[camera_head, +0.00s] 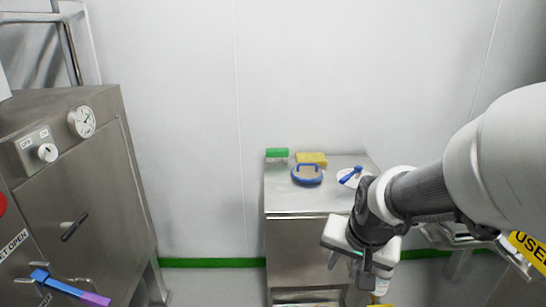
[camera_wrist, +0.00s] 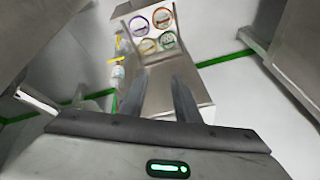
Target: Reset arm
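My arm comes in from the right of the head view, bent downward. My gripper (camera_head: 362,272) hangs low in front of the steel cabinet (camera_head: 295,245), near the bottom edge. Its fingertips are hard to make out there. In the wrist view my gripper (camera_wrist: 162,75) shows two grey fingers standing apart with nothing held between them. Beyond the fingers is a pale surface bearing several round items with coloured rims (camera_wrist: 162,18).
On the cabinet top are a green block (camera_head: 277,153), a yellow sponge (camera_head: 312,158), a blue-handled round tool (camera_head: 307,175) and a blue-handled white item (camera_head: 351,177). A steel machine (camera_head: 80,160) stands left. Clear bottles (camera_wrist: 118,75) show in the wrist view. Open floor lies between machine and cabinet.

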